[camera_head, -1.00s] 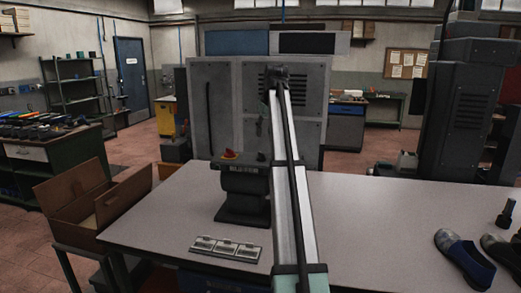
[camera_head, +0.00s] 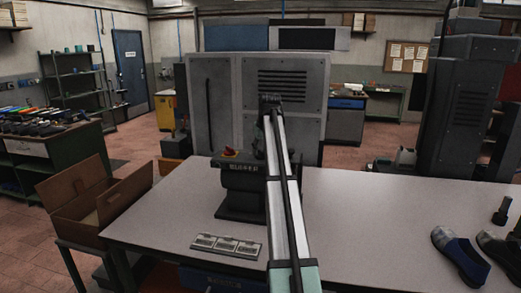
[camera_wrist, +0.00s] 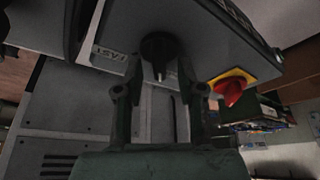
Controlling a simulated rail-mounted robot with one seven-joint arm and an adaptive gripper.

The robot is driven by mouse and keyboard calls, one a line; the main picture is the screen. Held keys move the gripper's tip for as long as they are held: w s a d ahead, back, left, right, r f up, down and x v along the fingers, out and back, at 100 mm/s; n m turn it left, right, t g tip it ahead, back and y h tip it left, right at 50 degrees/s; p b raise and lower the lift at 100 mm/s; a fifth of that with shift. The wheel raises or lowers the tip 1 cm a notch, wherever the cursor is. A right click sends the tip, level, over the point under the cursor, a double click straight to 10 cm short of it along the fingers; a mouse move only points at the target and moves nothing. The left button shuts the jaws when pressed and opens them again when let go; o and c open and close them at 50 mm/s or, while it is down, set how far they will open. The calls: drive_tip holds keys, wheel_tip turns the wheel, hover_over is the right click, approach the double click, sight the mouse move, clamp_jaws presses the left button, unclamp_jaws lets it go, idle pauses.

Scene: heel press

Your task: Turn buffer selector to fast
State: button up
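The buffer (camera_head: 240,182) is a dark machine on the bench, with a panel on top; my arm hides its right part. In the wrist view its selector is a round black knob (camera_wrist: 158,46) with a white pointer mark toward the bottom of the picture. A "FAST" label (camera_wrist: 112,56) lies left of the knob, away from the mark. My gripper (camera_wrist: 159,68) is open, with one finger on each side of the knob's lower part. I cannot tell whether the fingers touch it.
A red stop button (camera_wrist: 230,92) on a yellow plate is right of my fingers; it also shows in the head view (camera_head: 229,153). An open brown box (camera_head: 85,199) stands left. Shoes (camera_head: 461,255) lie right. The bench between is clear.

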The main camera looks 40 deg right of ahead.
clamp_jaws()
drive_tip(key=shift+m, duration=0.4)
drive_tip(key=m+h, duration=0.1)
drive_tip(key=m, duration=0.2)
drive_tip(key=m+g+h, duration=0.1)
drive_tip(key=m, duration=0.2)
drive_tip(key=shift+d+g, duration=0.1)
drive_tip(key=shift+g, duration=0.2)
drive_tip(key=m+g+h, duration=0.1)
drive_tip(key=m, duration=0.3)
drive_tip(key=shift+s+m+b, duration=0.1)
drive_tip(key=shift+m+b, duration=0.2)
drive_tip(key=shift+b, duration=0.1)
drive_tip(key=shift+s+d+m+g, duration=0.1)
drive_tip(key=shift+m+g, duration=0.6)
drive_tip(key=shift+m, duration=0.5)
unclamp_jaws()
